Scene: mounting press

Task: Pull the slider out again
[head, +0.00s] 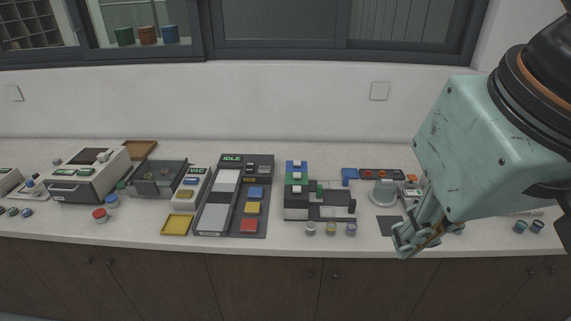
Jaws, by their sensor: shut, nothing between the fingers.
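A press-like station (297,192) with blue, green and dark stacked parts stands right of the middle of the counter. A dark base with grey pieces (332,212) extends from its right side, with a small dark upright piece (352,205) at the right end. I cannot tell for certain which piece is the slider or how far out it sits. My gripper (404,246) is shut and empty, pointing down near the counter's front edge, to the right of the station and apart from it. My arm hides part of the counter at the right.
Several small jars (331,229) stand in front of the station. A round grey device (383,192) and a dark pad (389,226) lie between the station and my gripper. A unit reading IDLE (232,159) and a yellow tray (177,225) are further left.

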